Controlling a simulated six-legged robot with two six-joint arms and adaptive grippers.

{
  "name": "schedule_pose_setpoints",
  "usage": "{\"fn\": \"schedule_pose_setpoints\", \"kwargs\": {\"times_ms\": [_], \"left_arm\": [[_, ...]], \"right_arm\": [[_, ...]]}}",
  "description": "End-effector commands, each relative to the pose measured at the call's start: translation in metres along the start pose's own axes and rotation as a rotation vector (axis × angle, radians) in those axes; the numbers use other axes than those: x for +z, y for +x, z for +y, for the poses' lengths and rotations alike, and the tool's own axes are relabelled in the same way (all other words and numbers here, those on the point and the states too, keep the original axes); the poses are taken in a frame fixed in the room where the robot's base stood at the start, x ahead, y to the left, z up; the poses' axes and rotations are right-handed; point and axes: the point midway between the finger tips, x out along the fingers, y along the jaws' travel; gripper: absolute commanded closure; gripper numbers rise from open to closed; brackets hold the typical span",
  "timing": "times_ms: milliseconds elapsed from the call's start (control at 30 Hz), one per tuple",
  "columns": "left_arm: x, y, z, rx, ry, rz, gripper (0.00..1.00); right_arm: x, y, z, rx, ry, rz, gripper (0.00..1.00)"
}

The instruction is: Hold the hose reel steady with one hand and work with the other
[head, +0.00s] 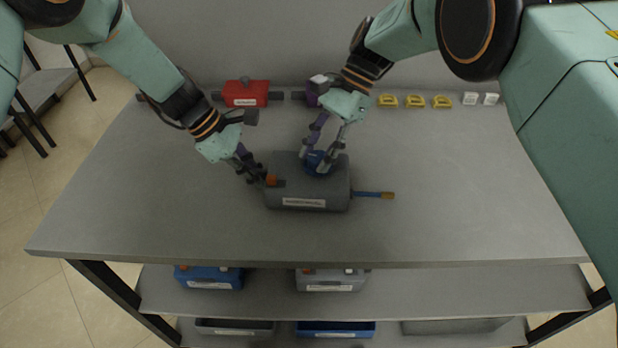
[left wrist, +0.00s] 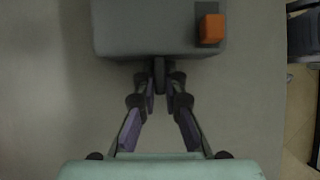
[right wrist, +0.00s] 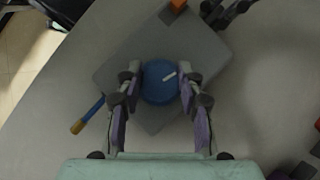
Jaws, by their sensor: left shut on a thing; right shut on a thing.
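The hose reel seems to be the grey box-shaped body (head: 337,190) with a white label, in the middle of the table. It carries a blue round knob (head: 318,169) on top, an orange block (head: 271,180) at its left, and a blue rod with a yellow end (head: 387,195) at its right. My left gripper (head: 254,174) is shut on a dark tab (left wrist: 158,72) on the body's side. My right gripper (right wrist: 160,84) is shut around the blue knob (right wrist: 157,92), which has a white mark on top. The label is too small to read.
A red box (head: 246,93), a purple thing (head: 312,93), several yellow pieces (head: 415,101) and two white blocks (head: 480,99) line the table's back. The table's front and right are clear.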

Motion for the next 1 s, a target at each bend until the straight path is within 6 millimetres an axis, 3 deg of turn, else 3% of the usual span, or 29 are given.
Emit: {"fn": "schedule_pose_setpoints", "kwargs": {"times_ms": [100, 267, 1000], "left_arm": [[-0.0012, 0.0016, -0.0012, -0.003, 0.000, 0.002, 1.00], [-0.0012, 0.0016, -0.0012, -0.003, 0.000, 0.002, 1.00], [-0.0011, 0.0015, -0.0013, -0.003, 0.000, 0.002, 1.00]], "right_arm": [[-0.0001, 0.0001, 0.0000, 0.000, 0.000, 0.000, 0.88], [0.0001, -0.0002, 0.0008, -0.030, 0.046, 0.000, 0.88], [0.0003, 0.0002, 0.0005, -0.480, 0.703, 0.002, 0.88]]}}
